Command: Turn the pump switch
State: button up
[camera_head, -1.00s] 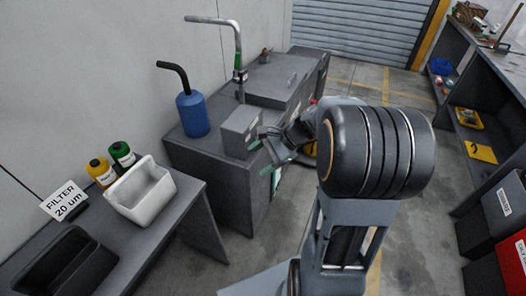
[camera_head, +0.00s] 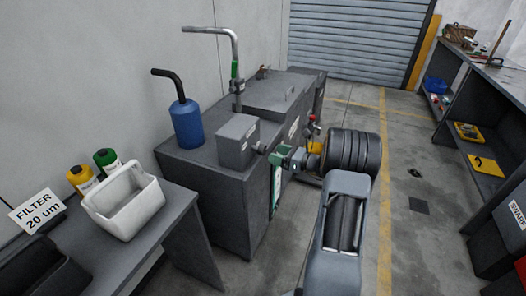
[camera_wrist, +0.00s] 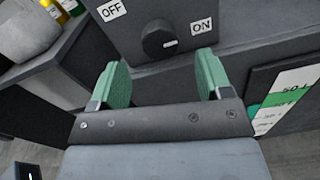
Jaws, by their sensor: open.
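The pump switch is a round black knob (camera_wrist: 158,44) with a small white mark, on the front of a grey box (camera_wrist: 135,18). In the wrist view an OFF label (camera_wrist: 112,10) is at its upper left and an ON label (camera_wrist: 201,26) at its right. In the head view the box (camera_head: 232,143) stands on the dark cabinet, the knob (camera_head: 261,148) facing my gripper (camera_head: 281,156). My gripper has green fingers, spread apart and empty in the wrist view (camera_wrist: 161,70). The knob lies just beyond the fingertips, between their lines, apart from them.
A blue canister (camera_head: 189,124) with a black spout and an upright metal pipe (camera_head: 236,65) stand by the box on the cabinet (camera_head: 215,190). A white bin (camera_head: 125,205) and two bottles stand on the left bench. A green-and-white panel (camera_wrist: 285,98) is low on the cabinet's front.

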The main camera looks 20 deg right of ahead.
aim_at(265, 150)
jog(key=x, duration=0.6)
jog(key=shift+w+a, duration=0.15)
jog(key=shift+a, duration=0.05)
jog(key=shift+c, duration=0.5)
jog(key=c, duration=0.8)
jog(key=shift+c, duration=0.2)
